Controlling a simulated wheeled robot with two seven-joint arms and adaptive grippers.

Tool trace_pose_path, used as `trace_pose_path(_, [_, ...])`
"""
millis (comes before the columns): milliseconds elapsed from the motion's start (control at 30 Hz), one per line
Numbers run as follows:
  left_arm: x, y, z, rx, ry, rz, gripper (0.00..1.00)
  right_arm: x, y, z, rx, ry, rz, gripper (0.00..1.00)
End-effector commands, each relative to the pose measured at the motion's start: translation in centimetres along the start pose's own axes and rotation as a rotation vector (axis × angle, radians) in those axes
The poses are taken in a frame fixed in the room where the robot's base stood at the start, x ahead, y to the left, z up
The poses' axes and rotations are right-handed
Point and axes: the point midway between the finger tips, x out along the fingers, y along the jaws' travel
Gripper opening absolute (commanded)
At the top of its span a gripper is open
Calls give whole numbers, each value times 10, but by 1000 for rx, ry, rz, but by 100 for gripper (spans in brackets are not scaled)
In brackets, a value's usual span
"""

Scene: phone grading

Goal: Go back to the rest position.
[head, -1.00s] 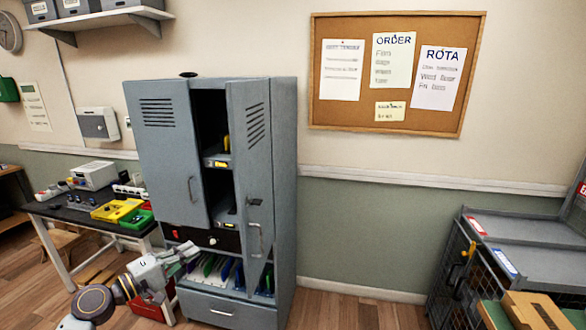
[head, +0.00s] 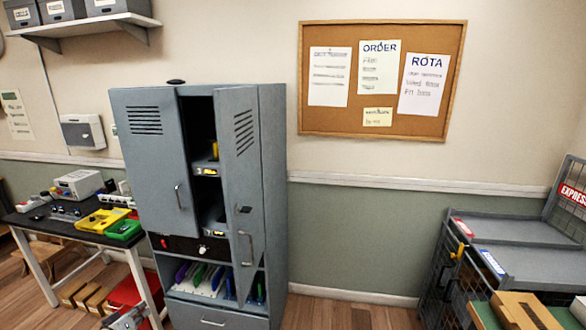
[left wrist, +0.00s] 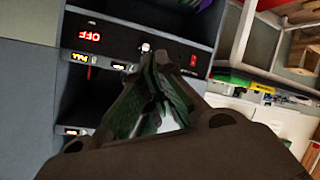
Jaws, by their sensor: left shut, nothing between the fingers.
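My left gripper (head: 128,318) shows only in part at the bottom left edge of the head view, low in front of the workbench and left of the locker. In the left wrist view its fingers (left wrist: 165,105) are shut and empty, pointing towards the locker's black panel (left wrist: 140,38) with a red "OFF" display. The gripper looks apart from the locker. My right gripper is in neither view.
The grey locker (head: 274,190) stands with its right door (head: 240,150) swung partly open. A workbench (head: 62,232) with yellow and green trays is at left. A grey cart (head: 500,228) is at right. Floor shows between locker and cart.

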Motion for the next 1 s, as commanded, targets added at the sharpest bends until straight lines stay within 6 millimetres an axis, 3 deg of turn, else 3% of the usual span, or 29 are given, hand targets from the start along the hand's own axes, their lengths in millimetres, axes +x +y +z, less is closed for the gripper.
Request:
trace_pose_path(33, [3, -19, 17, 34, -16, -39, 0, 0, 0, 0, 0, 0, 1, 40])
trace_pose_path(200, [7, -74, 72, 169, -78, -152, 0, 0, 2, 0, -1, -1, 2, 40])
trace_pose_path(500, [-6, -153, 186, 380, -240, -289, 0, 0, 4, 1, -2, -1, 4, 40])
trace_pose_path(700, [-29, -190, 267, 499, -369, -339, 0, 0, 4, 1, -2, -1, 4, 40])
trace_pose_path(1000, [-81, -225, 391, 638, -576, -361, 0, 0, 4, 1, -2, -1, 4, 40])
